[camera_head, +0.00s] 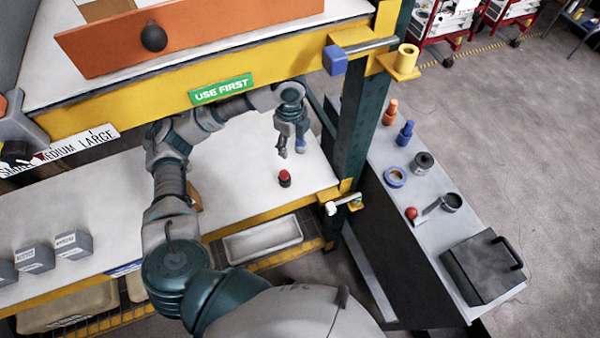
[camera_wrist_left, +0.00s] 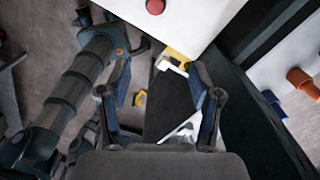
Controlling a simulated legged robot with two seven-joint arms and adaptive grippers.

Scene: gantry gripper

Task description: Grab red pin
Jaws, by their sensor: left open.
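The red pin (camera_head: 284,178), short with a dark base, stands upright on the white shelf under the green sign. In the left wrist view its red top (camera_wrist_left: 155,6) shows at the upper edge. My left gripper (camera_head: 291,150) is open and empty above and just behind the pin, apart from it. In the left wrist view the spread fingers of my left gripper (camera_wrist_left: 160,85) have nothing between them, and the pin lies beyond them. My right gripper is not in view.
A dark green post (camera_head: 360,125) stands right of the pin, with a yellow bracket (camera_head: 342,196) at the shelf corner. The orange upper shelf panel (camera_head: 210,35) is above. Grey boxes (camera_head: 72,244) stand far left. A side bench (camera_head: 440,235) holds pegs and a dark box.

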